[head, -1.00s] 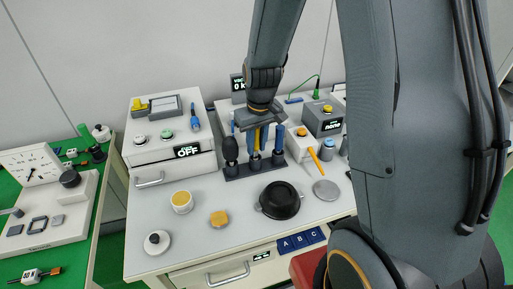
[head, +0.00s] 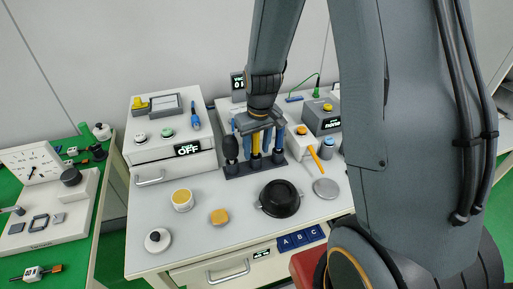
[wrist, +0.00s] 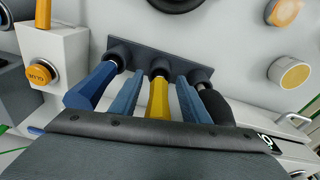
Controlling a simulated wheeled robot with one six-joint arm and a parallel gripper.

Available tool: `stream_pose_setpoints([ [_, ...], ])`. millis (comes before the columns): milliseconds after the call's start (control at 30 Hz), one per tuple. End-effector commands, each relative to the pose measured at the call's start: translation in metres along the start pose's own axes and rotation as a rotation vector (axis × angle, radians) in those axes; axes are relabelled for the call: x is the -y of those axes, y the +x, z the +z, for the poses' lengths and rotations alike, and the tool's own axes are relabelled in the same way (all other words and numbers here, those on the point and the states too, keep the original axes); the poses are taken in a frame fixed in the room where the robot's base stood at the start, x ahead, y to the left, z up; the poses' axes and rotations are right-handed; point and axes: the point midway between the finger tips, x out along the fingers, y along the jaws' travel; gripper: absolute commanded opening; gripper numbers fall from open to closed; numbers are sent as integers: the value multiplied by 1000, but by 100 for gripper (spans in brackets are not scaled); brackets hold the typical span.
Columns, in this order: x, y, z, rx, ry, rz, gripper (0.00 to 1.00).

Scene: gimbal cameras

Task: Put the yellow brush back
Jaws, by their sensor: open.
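The yellow brush (head: 256,142) stands with its handle up in the middle place of a dark rack (head: 233,173). In the wrist view its yellow handle (wrist: 158,98) runs down into the middle holder of the rack (wrist: 200,73). My gripper (head: 257,142) is open, pointing down over the rack. In the wrist view its two blue-grey fingers (wrist: 157,97) are on either side of the yellow handle, with a gap on each side. The brush's lower end is hidden in the holder.
A blue-handled tool (head: 279,138) stands close on the right in the rack, and a dark rounded tool (head: 230,149) on the left.

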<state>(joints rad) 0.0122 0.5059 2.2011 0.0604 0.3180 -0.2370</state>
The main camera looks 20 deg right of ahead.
Motion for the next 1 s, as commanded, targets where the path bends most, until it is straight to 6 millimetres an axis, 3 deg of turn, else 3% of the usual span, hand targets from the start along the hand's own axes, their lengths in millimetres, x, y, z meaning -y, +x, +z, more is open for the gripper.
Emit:
stream_pose_setpoints([
  [267,0,-22,-2,-5,0,1,42],
  [800,0,-107,-2,-4,0,1,42],
  [1000,1,-120,3,0,4,1,42],
])
